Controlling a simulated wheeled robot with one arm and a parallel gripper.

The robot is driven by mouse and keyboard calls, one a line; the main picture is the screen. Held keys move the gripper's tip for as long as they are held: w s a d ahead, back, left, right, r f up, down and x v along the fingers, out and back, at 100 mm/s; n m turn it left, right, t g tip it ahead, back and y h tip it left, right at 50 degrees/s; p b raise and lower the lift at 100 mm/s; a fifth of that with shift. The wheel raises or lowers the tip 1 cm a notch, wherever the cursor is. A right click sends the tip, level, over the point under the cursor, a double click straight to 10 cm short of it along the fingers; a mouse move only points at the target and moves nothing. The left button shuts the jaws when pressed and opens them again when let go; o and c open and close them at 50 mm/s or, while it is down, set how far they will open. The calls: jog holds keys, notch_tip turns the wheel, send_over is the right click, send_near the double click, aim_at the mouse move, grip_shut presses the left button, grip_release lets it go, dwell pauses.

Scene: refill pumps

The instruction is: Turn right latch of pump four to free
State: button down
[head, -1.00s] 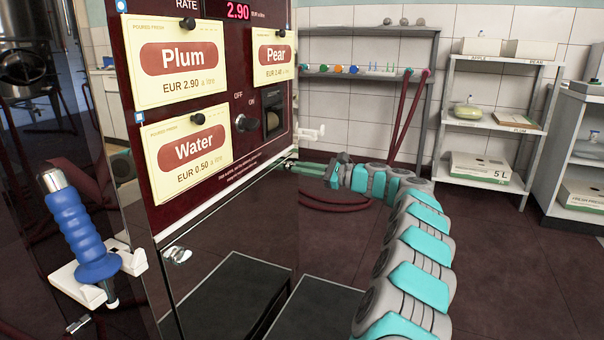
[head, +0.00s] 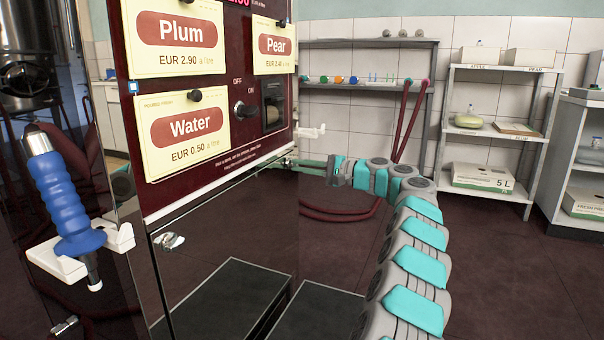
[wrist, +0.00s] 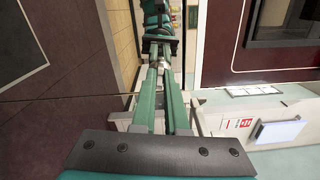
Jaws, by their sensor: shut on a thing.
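The pump (head: 215,235) has a dark red panel with Plum, Pear and Water cards over a dark glossy lower door; no pump number is legible. A small silver latch (head: 172,241) shows at the door's left edge. My gripper (head: 303,162) reaches the door's upper right edge from the right. In the wrist view my gripper (wrist: 160,68) has its green fingers close together at the tips, shut on a small metallic piece at the door edge, apparently the right latch (wrist: 162,63). The fingers mostly cover it, so its angle is unclear. A mirrored gripper shows beyond the tips.
A white holder (head: 311,132) juts from the pump's right side, just above my gripper. A blue-handled nozzle (head: 68,200) rests in a white holder at left. A dark red hose (head: 340,214) loops below my wrist.

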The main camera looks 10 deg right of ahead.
jog(key=shift+f+n+b, duration=0.15)
jog(key=shift+n+b, duration=0.4)
jog(key=shift+n, duration=0.45)
jog(key=c, duration=0.9)
grip_release()
jog(key=shift+c, duration=0.2)
jog(key=v, duration=0.7)
jog(key=shift+s+d, duration=0.2)
jog(key=shift+d, duration=0.15)
